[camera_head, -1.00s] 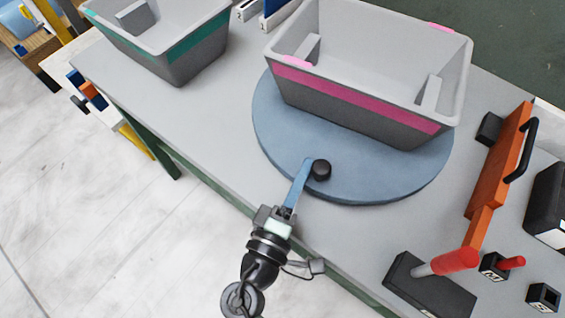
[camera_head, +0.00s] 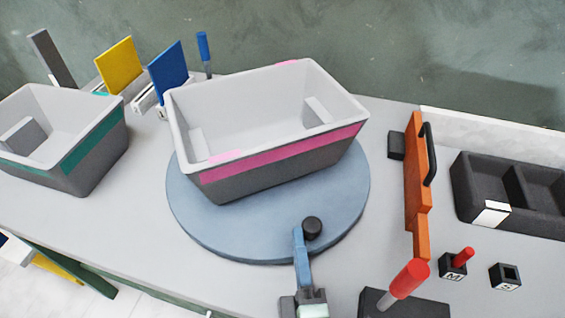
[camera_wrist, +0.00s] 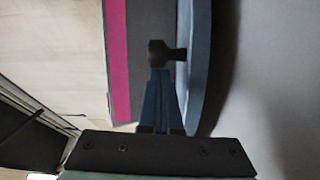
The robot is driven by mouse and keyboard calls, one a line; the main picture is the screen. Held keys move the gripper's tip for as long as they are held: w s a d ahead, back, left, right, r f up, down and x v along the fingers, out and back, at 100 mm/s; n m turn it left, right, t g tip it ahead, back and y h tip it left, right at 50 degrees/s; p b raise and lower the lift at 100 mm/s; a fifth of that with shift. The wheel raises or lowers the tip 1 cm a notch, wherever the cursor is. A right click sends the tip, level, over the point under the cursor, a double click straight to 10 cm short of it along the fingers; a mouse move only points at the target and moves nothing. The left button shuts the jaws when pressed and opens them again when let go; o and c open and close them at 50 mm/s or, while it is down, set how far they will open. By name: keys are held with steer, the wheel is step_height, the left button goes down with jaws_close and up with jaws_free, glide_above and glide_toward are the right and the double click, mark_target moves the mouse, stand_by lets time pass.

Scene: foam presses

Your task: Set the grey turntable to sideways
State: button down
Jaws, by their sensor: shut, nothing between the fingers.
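The grey turntable (camera_head: 350,200) is a round blue-grey disc on the workbench. A grey bin (camera_head: 235,187) with a pink stripe sits on it, its long side running slightly up to the right. A black knob (camera_head: 312,228) stands near the disc's front edge; it also shows in the wrist view (camera_wrist: 166,54). My gripper (camera_head: 298,234) has slim blue fingers, shut and empty, with the tips at the left side of the knob. In the wrist view the fingertips (camera_wrist: 160,75) are close at the knob; whether they touch it cannot be told.
A green-striped bin (camera_head: 98,140) stands at the left. An orange lever press (camera_head: 413,180) and a red-handled lever (camera_head: 408,280) stand to the right. A black tray (camera_head: 470,195) is farther right. Blue (camera_head: 168,72) and yellow (camera_head: 120,65) panels stand behind.

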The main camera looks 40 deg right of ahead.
steer(key=shift+s+d, duration=0.3)
steer(key=shift+d, duration=0.55)
